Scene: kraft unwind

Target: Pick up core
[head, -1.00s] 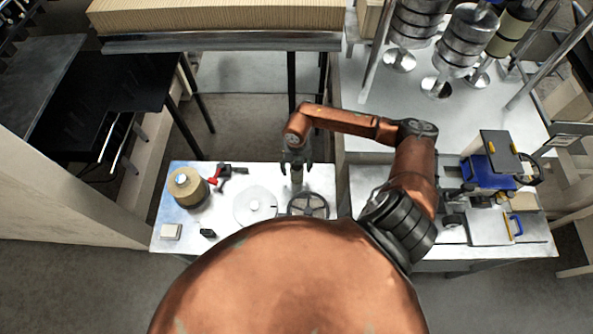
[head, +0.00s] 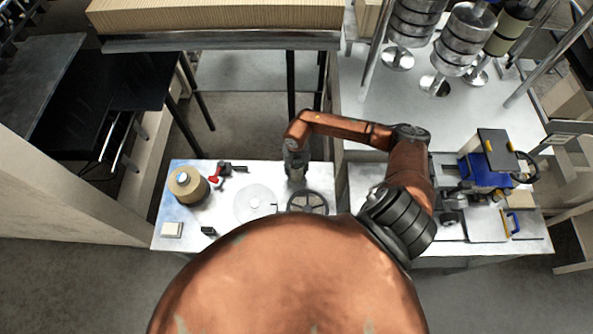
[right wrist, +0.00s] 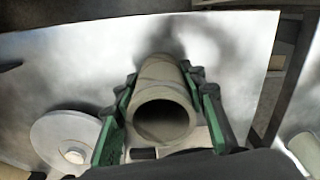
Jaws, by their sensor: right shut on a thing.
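The core is a grey-brown hollow tube (right wrist: 162,104) in the middle of the right wrist view, its open end facing the camera. My right gripper (right wrist: 160,118) has its green-lined fingers on both sides of the tube and is shut on it. In the head view my right gripper (head: 296,165) is over the back right part of the white table (head: 230,170), with the core (head: 297,178) showing below it. I cannot tell whether the core still touches the table. My left gripper does not show.
A blue machine (head: 490,170) stands on the right-hand bench.

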